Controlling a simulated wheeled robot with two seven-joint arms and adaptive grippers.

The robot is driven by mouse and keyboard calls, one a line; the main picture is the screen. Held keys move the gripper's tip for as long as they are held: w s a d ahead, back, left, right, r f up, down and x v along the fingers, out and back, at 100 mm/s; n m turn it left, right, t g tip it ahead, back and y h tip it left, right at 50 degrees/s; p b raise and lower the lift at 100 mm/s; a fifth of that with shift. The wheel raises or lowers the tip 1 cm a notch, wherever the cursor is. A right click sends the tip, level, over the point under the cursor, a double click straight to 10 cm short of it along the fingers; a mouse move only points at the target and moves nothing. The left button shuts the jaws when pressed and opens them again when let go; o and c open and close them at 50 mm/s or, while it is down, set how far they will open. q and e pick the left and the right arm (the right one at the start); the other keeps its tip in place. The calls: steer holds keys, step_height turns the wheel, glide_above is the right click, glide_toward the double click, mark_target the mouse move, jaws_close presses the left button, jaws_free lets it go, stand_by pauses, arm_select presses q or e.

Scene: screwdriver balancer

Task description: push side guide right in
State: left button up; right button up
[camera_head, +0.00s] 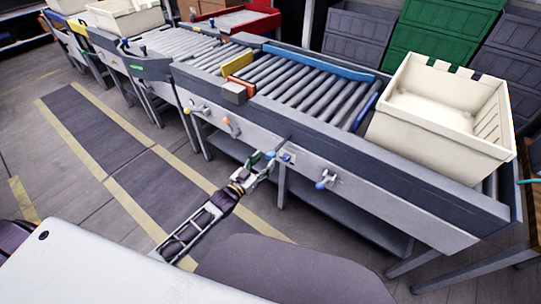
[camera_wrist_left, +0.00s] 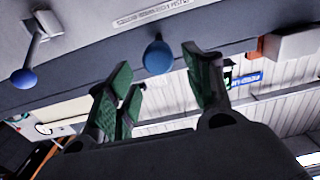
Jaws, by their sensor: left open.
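My left gripper (camera_head: 262,160) is open at the front panel of the roller conveyor, close to a blue knob (camera_head: 271,154). In the left wrist view this blue knob (camera_wrist_left: 157,55) shows between and just beyond the green-padded fingers (camera_wrist_left: 160,88); I cannot tell if they touch it. Another blue knob on a lever (camera_head: 325,182) is further right on the panel, and it also shows in the left wrist view (camera_wrist_left: 26,78). A long blue guide (camera_head: 320,63) lies along the far side of the rollers. Which part is the right side guide is not labelled. My right gripper is out of view.
A cream crate (camera_head: 440,110) stands at the conveyor's right end. A short blue bar (camera_head: 367,111) lies across the rollers beside it. An orange knob (camera_head: 229,124) and a yellow knob (camera_head: 190,107) are left of my gripper. The floor in front is clear.

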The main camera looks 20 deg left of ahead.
mark_target(268, 157)
arm_select(q)
steer(key=shift+x, duration=2.3)
steer(key=shift+w, duration=0.25)
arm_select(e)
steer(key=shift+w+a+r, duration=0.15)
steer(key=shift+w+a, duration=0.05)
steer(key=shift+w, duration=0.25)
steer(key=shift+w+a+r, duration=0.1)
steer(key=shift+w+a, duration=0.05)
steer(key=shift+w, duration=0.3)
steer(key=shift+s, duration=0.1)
arm_select(q)
steer(key=shift+c, duration=1)
jaws_close()
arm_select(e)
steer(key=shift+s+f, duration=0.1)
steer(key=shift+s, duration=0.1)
